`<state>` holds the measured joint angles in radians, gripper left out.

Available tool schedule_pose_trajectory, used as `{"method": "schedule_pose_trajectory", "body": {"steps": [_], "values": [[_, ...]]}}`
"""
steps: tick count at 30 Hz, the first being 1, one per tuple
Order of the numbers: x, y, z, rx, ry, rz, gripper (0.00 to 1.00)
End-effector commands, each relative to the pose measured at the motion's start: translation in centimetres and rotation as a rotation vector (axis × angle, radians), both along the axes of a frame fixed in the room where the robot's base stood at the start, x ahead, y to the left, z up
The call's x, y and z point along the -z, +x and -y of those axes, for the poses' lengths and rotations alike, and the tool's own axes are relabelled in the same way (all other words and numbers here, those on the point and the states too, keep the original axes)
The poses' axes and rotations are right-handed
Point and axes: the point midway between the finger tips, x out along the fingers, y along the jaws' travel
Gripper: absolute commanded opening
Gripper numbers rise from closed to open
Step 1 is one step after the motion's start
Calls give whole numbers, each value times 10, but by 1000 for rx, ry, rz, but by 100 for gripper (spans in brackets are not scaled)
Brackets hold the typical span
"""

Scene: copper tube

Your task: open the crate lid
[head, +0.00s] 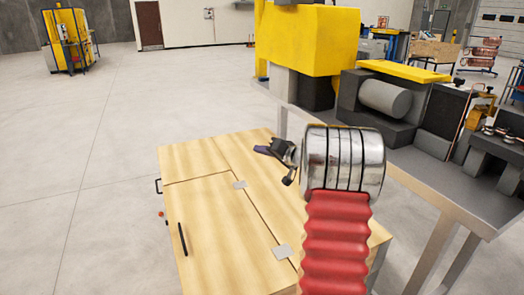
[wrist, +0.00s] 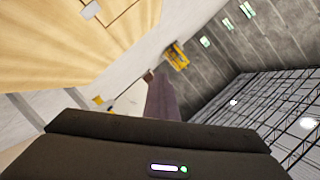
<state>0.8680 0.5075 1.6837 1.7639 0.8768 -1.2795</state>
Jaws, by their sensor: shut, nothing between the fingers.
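The light wooden crate (head: 190,155) stands on the floor in front of me in the head view. Its lid (head: 215,220) lies flat and closed, with a black bar handle (head: 182,238) near its left edge and two pale hinges (head: 240,184) (head: 281,252) along its right edge. My gripper (head: 263,150) is above the crate's far part, apart from the handle, and appears shut and empty. My arm hides the crate's right part. In the wrist view, the gripper's fingers (wrist: 160,98) point away from the crate's wooden top (wrist: 70,50), which fills the upper left.
A grey metal table (head: 455,190) and a yellow machine (head: 307,40) stand to the right of and behind the crate. A second black handle (head: 158,186) sticks out of the crate's left side. The floor to the left is clear up to a distant yellow cabinet (head: 68,40).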

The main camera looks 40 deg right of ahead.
Motion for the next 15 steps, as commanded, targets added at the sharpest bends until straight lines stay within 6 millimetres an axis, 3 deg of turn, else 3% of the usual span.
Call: {"method": "schedule_pose_trajectory", "body": {"steps": [7, 15], "values": [[0, 0, 0, 0, 0, 0, 0], [0, 0, 0, 0, 0, 0, 19]]}}
